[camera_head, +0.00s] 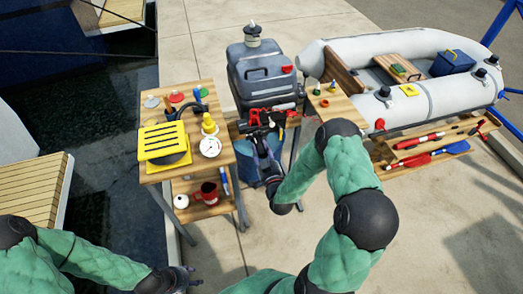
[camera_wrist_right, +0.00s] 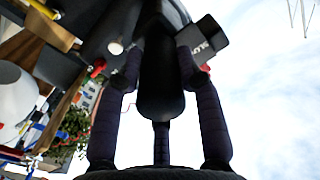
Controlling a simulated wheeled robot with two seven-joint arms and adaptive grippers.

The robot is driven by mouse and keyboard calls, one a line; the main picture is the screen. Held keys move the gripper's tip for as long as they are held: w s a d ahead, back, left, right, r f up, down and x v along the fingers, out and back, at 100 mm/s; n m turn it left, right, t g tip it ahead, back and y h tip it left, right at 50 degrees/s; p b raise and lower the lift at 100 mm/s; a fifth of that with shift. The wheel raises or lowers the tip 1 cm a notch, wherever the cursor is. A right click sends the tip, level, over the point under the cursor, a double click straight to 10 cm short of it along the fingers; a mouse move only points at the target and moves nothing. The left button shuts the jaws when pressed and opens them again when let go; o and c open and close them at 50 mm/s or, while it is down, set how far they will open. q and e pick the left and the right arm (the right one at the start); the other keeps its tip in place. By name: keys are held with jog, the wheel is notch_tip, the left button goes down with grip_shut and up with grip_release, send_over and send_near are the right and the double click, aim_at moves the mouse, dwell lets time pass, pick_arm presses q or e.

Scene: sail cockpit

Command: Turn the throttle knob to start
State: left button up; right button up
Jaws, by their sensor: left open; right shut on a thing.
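The throttle knob (camera_wrist_right: 160,85) is a black, rounded grip on the outboard motor's tiller. In the right wrist view it lies between the fingers of my right gripper (camera_wrist_right: 158,62), which is shut on it. A dark block with white lettering (camera_wrist_right: 203,40) sits beside the knob. The grey outboard motor (camera_head: 262,78) stands at the centre of the head view, with my right gripper (camera_head: 258,128) at its front. The knob is mostly hidden there by the gripper. My left gripper (camera_head: 186,278) is open and empty at the bottom left, well away from the motor.
A wooden cart (camera_head: 218,160) left of the motor holds a yellow slotted box (camera_head: 165,142), a white gauge (camera_head: 210,146) and a red mug (camera_head: 206,193). A grey inflatable boat (camera_head: 440,95) lies at the right. Dark water is at the left; the right foreground floor is clear.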

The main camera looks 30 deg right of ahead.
jog(key=m+b, duration=0.1)
jog(key=m, duration=0.2)
jog(key=shift+a+f+m, duration=0.1)
jog(key=shift+m, duration=0.3)
jog(key=shift+m+b, duration=0.4)
jog(key=shift+m, duration=1.4)
jog(key=o, duration=1.1)
jog(key=shift+o, duration=0.2)
jog(key=v, duration=1.2)
